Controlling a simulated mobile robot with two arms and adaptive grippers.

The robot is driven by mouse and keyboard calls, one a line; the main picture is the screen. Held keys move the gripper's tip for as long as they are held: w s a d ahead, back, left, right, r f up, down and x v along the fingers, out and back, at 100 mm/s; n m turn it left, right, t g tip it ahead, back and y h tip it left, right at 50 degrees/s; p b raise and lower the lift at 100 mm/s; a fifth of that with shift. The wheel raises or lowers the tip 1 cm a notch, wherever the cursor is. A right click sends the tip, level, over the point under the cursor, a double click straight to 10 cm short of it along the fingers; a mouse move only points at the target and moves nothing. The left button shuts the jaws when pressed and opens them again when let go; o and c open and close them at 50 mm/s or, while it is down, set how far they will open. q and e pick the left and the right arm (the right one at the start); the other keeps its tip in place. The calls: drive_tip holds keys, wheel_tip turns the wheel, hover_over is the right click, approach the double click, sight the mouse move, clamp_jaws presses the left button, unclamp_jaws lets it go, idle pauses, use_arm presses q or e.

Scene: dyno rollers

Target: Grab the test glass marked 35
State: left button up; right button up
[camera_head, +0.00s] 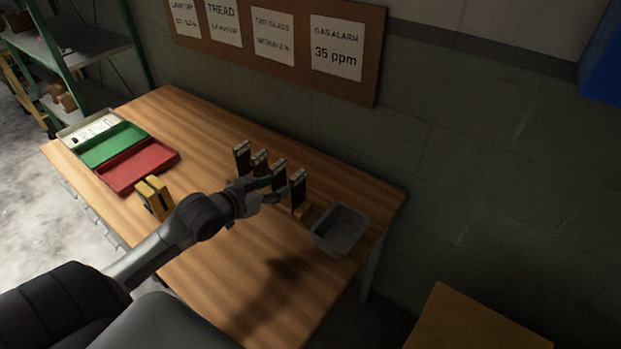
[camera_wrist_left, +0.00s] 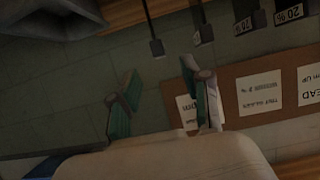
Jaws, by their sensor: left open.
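Several upright dark test glasses with pale top labels stand in a row on the table, among them the leftmost (camera_head: 242,160) and the rightmost (camera_head: 298,192). The labels of the others, such as the middle one (camera_wrist_left: 204,34) and the end one (camera_wrist_left: 157,47), are too dark or turned to read, so I cannot tell which is marked 35. My left gripper (camera_head: 271,190) is open and empty, close in front of the row's right half. Its green-padded fingers (camera_wrist_left: 160,78) point toward the end glass.
A grey bin (camera_head: 341,230) stands right of the row. White, green (camera_head: 112,146) and red (camera_head: 138,165) trays lie at the table's left. A yellow-black object (camera_head: 154,197) stands near my forearm. A notice board (camera_head: 375,52) hangs behind. The table front is clear.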

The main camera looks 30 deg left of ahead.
sight(292, 179)
use_arm(q)
drive_tip(key=x, duration=0.5)
drive_tip(key=shift+w, duration=0.1)
drive_tip(key=shift+x, duration=1.1)
drive_tip(key=shift+p+x, duration=0.4)
drive_tip(key=shift+x, duration=0.65)
drive_tip(key=x, duration=0.2)
drive_tip(key=shift+w+d+f, duration=0.1)
drive_tip(key=shift+w, duration=0.15)
drive_tip(key=shift+w+f, duration=0.15)
drive_tip(key=shift+w, duration=0.15)
drive_tip(key=shift+c, duration=0.2)
drive_tip(key=c, duration=0.8)
clamp_jaws()
use_arm(e)
drive_tip(key=s, duration=0.3)
drive_tip(key=shift+s+a+r, duration=0.1)
drive_tip(key=shift+s+r, duration=0.25)
drive_tip(key=shift+s, duration=0.05)
